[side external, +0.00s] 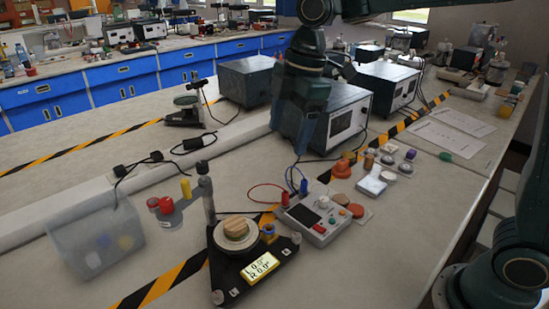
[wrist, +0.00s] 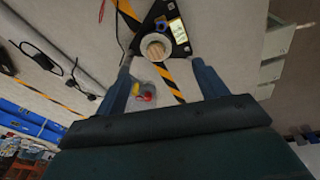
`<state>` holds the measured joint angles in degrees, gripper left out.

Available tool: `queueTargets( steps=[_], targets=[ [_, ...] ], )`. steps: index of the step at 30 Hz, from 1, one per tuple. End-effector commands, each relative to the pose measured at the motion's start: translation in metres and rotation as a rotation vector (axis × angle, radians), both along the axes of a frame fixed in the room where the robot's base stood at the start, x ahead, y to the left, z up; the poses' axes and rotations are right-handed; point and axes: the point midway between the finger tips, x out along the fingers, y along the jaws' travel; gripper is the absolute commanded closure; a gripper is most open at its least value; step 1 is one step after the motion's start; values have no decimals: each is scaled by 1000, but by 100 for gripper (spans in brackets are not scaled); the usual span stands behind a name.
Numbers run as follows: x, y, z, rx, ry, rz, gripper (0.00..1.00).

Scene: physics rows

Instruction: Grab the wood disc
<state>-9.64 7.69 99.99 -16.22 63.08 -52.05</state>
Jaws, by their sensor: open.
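The wood disc (side external: 236,229) is small, round and light brown with stripes. It lies on a pale round plate (side external: 223,241) on a black three-cornered stand (side external: 231,274) near the front of the bench. In the wrist view the disc (wrist: 157,47) shows beyond and between my fingers, on the pale plate (wrist: 147,38). My gripper (wrist: 162,65) is open and empty, its two dark fingers wide apart. In the side view my arm hangs down at the top centre, and its dark end blends with the dark boxes behind. My gripper is apart from the disc.
A yellow readout (side external: 264,267) is on the stand. A grey post (side external: 207,198) rises just behind it. A meter box (side external: 318,219) with wires stands to the right, a clear bin (side external: 97,240) to the left. Large dark instrument boxes (side external: 335,112) stand behind.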

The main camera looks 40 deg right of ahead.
Motion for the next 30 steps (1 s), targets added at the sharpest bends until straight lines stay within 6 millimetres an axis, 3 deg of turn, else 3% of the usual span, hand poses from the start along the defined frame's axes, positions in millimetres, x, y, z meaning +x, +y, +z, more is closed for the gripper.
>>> queueTargets(
  steps=[9, 15, 30],
  targets=[
    [53, 39, -43, -26, 53, 365, 28],
    [73, 58, -68, -30, 74, 548, 28],
    [81, 67, -84, -30, 84, 633, 28]
  ],
)
